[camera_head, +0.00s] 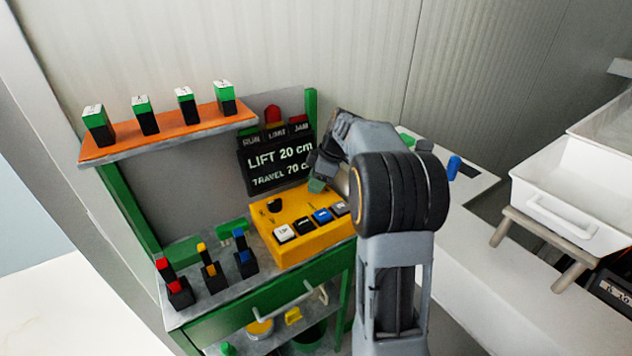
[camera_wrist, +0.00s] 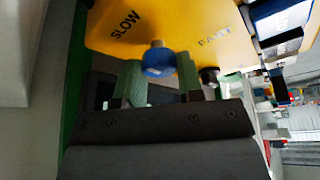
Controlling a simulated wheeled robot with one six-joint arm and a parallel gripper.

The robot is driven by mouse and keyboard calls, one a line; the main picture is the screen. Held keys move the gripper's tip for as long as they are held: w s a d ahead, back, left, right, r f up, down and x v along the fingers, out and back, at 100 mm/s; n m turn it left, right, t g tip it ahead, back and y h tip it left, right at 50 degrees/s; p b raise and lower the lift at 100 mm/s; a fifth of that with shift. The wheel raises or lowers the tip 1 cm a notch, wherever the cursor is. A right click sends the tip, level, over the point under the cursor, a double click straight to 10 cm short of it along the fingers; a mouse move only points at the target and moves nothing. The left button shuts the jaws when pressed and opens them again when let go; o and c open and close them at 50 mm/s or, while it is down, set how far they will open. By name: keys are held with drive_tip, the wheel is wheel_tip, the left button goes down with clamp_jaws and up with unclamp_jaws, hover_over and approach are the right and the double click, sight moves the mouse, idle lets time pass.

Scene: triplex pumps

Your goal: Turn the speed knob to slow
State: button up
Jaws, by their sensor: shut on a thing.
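The yellow control box (camera_head: 300,240) stands on the green bench. In the wrist view its yellow face (camera_wrist: 185,20) carries the word SLOW at left and another word, hard to read, at right. The speed knob (camera_wrist: 157,58), blue with a grey part, sits between these words. My gripper (camera_wrist: 160,73) has its two green fingers on either side of the knob, shut on it. In the head view my gripper (camera_head: 316,186) is at the back right of the box, and the knob is hidden there. I cannot tell the knob's exact pointer direction.
A black display (camera_head: 278,160) reading LIFT 20 cm stands behind the box. White, black, blue and grey buttons line its front, with a black knob (camera_head: 274,204) at its left. Several small levers (camera_head: 210,268) stand left of it. An orange shelf (camera_head: 170,137) is above.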

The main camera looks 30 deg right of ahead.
drive_tip(key=o, duration=0.9)
drive_tip(key=p+v, duration=0.1)
drive_tip(key=v, duration=1.2)
drive_tip(key=shift+s+d+r, duration=0.1)
drive_tip(key=shift+d+r, duration=0.05)
drive_tip(key=shift+r, duration=0.2)
